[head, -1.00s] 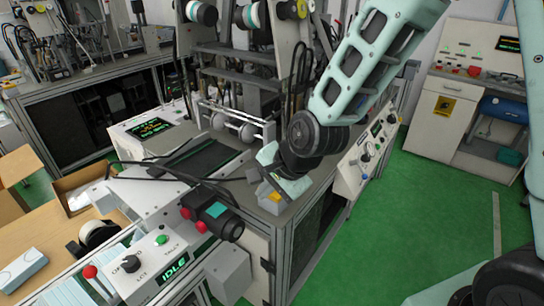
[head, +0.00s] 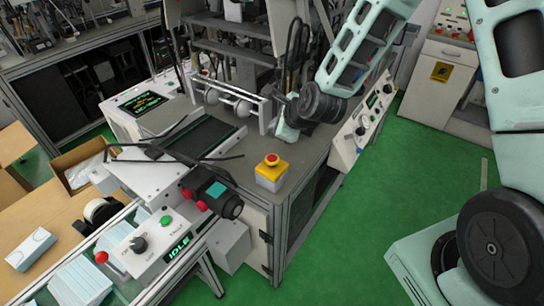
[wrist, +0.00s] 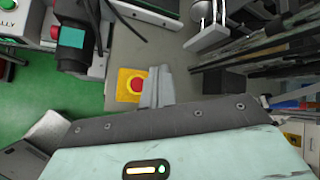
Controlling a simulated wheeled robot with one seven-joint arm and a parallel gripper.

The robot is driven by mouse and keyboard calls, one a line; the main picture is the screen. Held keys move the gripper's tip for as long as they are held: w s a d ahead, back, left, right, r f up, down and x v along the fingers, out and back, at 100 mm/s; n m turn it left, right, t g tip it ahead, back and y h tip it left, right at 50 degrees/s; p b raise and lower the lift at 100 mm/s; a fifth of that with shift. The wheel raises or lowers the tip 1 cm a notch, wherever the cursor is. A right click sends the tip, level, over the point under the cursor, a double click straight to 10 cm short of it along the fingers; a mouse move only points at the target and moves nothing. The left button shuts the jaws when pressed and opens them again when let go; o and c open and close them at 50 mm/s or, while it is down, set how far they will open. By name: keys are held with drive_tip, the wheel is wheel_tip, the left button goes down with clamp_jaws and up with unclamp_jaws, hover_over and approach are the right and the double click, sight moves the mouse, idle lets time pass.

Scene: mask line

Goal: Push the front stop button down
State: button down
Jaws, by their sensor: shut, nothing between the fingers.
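The front stop button (head: 271,159) is a red mushroom cap on a yellow box (head: 271,176), standing at the front corner of the grey machine table. In the head view it is in full sight. I cannot tell whether the cap is down. My gripper (head: 284,131) is shut and empty, behind the button and a little to its right in the head view, apart from it. In the wrist view the red cap (wrist: 137,86) and yellow box show just left of my gripper's closed fingers (wrist: 157,86), which hide the box's right edge.
A black camera-like unit (head: 212,194) and a control box reading IDLE (head: 150,243) stand left of the button. Rollers on a frame (head: 228,100) stand behind. A knob panel (head: 362,128) is on the machine's right side. Green floor lies open to the right.

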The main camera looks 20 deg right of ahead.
sight(275, 159)
drive_tip(key=shift+f+b, duration=3.25)
drive_tip(key=shift+f, duration=1.1)
drive_tip(key=shift+f, duration=0.15)
drive_tip(key=shift+f+b, duration=0.25)
drive_tip(key=shift+b, duration=0.15)
drive_tip(key=shift+f+b, duration=0.35)
drive_tip(key=shift+f, duration=0.05)
drive_tip(key=shift+r, duration=0.1)
drive_tip(key=shift+r+p, duration=0.6)
drive_tip(key=shift+r, duration=0.15)
drive_tip(key=shift+r+p, duration=1.9)
drive_tip(key=shift+r, duration=0.65)
drive_tip(key=shift+f, duration=0.1)
